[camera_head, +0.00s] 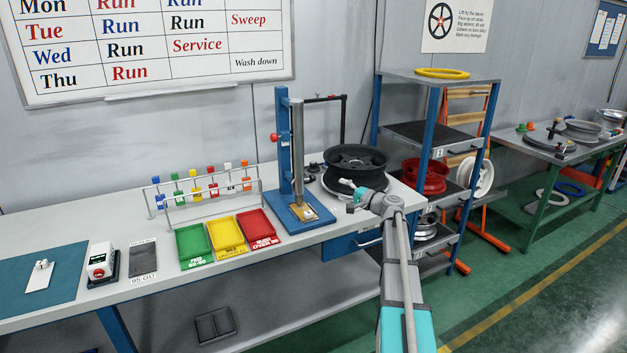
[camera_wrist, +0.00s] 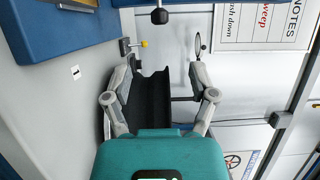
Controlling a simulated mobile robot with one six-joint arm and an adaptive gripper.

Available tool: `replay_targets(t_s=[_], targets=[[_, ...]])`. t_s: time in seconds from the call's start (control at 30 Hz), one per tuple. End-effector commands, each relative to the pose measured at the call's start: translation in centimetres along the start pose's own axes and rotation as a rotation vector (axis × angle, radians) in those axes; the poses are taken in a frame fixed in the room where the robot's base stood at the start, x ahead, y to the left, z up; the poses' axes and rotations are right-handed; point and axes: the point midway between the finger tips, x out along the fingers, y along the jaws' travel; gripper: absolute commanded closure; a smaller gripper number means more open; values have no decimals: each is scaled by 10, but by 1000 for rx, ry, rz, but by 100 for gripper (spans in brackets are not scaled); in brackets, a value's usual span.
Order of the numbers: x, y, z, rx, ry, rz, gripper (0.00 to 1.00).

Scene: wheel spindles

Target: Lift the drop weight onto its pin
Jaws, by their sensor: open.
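A blue drop stand (camera_head: 284,135) stands on the bench, with a tall grey metal column (camera_head: 298,150) at its front and a red knob (camera_head: 273,137) on its left side. A tan and metal piece (camera_head: 304,211) sits low at the column's foot. I cannot tell which part is the drop weight, and no pin can be made out. My gripper (camera_head: 354,196) is to the right of the stand, apart from it, in front of the black wheel. In the wrist view my gripper (camera_wrist: 165,66) is open, its fingers wide apart and holding nothing.
A black wheel (camera_head: 356,158) rests on a round support right of the stand. Green, yellow and red trays (camera_head: 193,246) and a rack with coloured tags (camera_head: 205,190) lie to the left. A blue shelf unit (camera_head: 433,130) stands at right.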

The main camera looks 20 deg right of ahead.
Motion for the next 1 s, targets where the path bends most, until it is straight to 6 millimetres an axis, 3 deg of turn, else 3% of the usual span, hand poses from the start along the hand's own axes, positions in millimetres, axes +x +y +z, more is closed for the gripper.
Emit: replay_targets(t_s=[0.27, 0.47, 1.0], targets=[[5, 0, 0, -1, -2, 1, 26], [22, 0, -1, -1, -3, 1, 26], [101, 0, -2, -1, -2, 2, 26]])
